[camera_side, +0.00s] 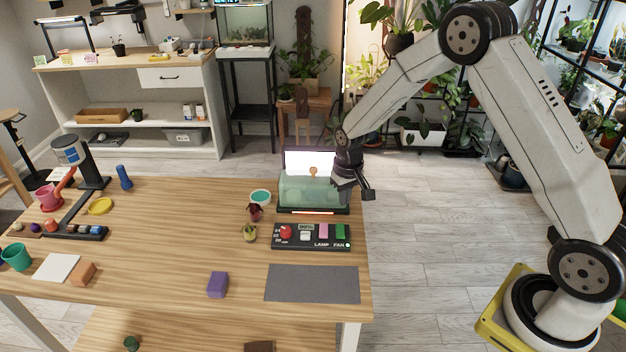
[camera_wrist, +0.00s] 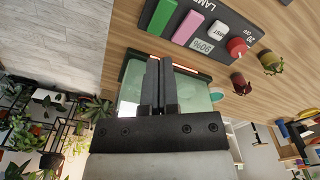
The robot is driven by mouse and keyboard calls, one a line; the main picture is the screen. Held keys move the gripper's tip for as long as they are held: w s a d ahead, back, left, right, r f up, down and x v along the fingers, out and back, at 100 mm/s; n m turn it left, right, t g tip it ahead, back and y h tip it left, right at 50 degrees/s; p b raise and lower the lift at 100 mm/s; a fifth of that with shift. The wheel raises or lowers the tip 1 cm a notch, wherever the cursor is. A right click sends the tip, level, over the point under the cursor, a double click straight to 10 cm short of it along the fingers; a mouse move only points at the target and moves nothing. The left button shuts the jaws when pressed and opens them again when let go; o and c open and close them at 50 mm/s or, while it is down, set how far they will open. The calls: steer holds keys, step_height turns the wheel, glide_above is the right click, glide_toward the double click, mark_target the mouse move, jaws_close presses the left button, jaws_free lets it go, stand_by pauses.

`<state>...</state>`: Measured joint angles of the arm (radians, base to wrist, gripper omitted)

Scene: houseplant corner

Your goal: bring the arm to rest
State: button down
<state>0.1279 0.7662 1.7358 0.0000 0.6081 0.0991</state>
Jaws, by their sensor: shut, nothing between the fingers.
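My gripper (camera_side: 353,187) is at the right end of the table, beside and above the green glass tank (camera_side: 300,192) with its lit white back. In the wrist view its two dark fingers (camera_wrist: 158,62) lie close together, with nothing held between them. The tank shows behind the fingers in the wrist view (camera_wrist: 190,92). Whether the gripper touches the tank cannot be told. My arm bends up high from its base on the right and comes down to the tank's right side.
The control panel (camera_side: 312,237) with a red knob and pink and green switches lies in front of the tank. Two small potted plants (camera_side: 255,212) (camera_side: 249,233) stand left of it. A grey mat (camera_side: 312,284) and a purple block (camera_side: 217,284) lie nearer. The table's middle is clear.

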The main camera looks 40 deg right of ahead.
steer(key=s+a+r+n+t, duration=0.1)
steer(key=s+a+r, duration=0.2)
steer(key=s, duration=0.6)
steer(key=s+a+r+n+t, duration=0.1)
steer(key=s+a+r, duration=0.2)
steer(key=s+r, duration=0.4)
steer(key=s, duration=0.3)
steer(key=shift+n, duration=0.3)
